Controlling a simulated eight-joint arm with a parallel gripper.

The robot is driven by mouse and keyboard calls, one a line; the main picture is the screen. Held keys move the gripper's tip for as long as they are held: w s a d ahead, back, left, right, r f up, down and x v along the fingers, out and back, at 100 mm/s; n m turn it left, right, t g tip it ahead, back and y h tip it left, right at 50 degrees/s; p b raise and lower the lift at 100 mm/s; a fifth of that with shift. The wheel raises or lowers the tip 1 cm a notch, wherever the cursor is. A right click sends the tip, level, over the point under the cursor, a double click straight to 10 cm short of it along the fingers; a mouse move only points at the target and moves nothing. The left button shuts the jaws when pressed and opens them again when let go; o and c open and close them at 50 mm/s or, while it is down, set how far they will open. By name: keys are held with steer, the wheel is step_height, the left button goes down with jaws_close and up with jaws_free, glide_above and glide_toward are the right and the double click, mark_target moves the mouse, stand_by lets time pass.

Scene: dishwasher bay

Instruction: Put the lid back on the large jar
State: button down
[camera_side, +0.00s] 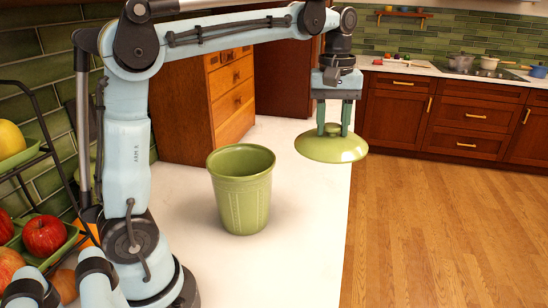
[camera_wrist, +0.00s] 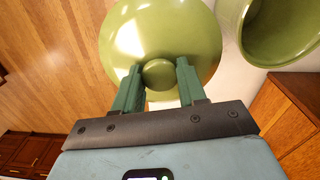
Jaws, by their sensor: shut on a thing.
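The large jar (camera_side: 241,195) is green, open at the top and upright on the white counter. My gripper (camera_side: 333,131) is to the right of the jar and higher than its rim. It is shut on the knob of the green lid (camera_side: 332,149), which hangs level in the air near the counter's right edge. In the wrist view the lid (camera_wrist: 160,35) fills the top middle, with its knob between the fingers of my gripper (camera_wrist: 158,75). The jar (camera_wrist: 277,45) shows at the upper right of that view, apart from the lid, its opening uncovered.
A wooden drawer cabinet (camera_side: 229,90) stands on the counter behind the jar. A black rack with apples (camera_side: 44,235) is at the left. The white counter (camera_side: 305,225) is clear between the jar and its right edge. Wooden floor (camera_side: 430,230) lies beyond.

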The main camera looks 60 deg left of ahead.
mark_target(328, 125)
steer(key=r, duration=0.8)
steer(key=shift+s+a+r, duration=0.3)
steer(key=shift+a+r, duration=0.05)
steer(key=shift+r, duration=0.05)
steer(key=s+a+n, duration=0.4)
steer(key=s+a, duration=0.1)
steer(key=s, duration=0.3)
steer(key=s+a+n, duration=0.3)
steer(key=s+a, duration=0.2)
steer(key=s, duration=0.3)
step_height(328, 125, down, 11)
steer(key=shift+w+f, duration=0.1)
steer(key=shift+f, duration=0.4)
stand_by(1.8)
steer(key=shift+c, duration=0.4)
jaws_free()
